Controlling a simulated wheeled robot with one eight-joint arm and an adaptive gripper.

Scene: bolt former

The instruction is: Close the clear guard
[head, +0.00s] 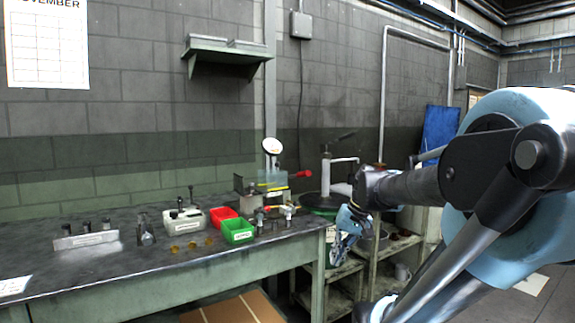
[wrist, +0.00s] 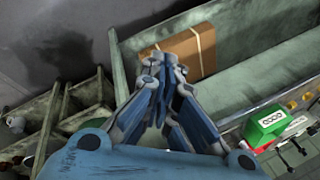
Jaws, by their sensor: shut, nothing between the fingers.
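The bolt former (head: 262,185) stands at the back right of the workbench, with a round white dial above it and red-tipped handles at its right. A yellowish see-through strip on it (head: 272,184) looks like the clear guard; it is small, and I cannot tell how far open it is. My gripper (head: 340,250) is shut and empty, off the bench's right end, to the right of the machine and apart from it. In the wrist view my gripper (wrist: 158,65) points down past the bench edge, and the guard cannot be made out there.
A green bin (head: 238,231) and a red bin (head: 222,216) sit in front of the machine; the green bin also shows in the wrist view (wrist: 265,125). A cardboard box (wrist: 190,50) lies below the bench. Shelving (head: 365,265) stands right of the bench.

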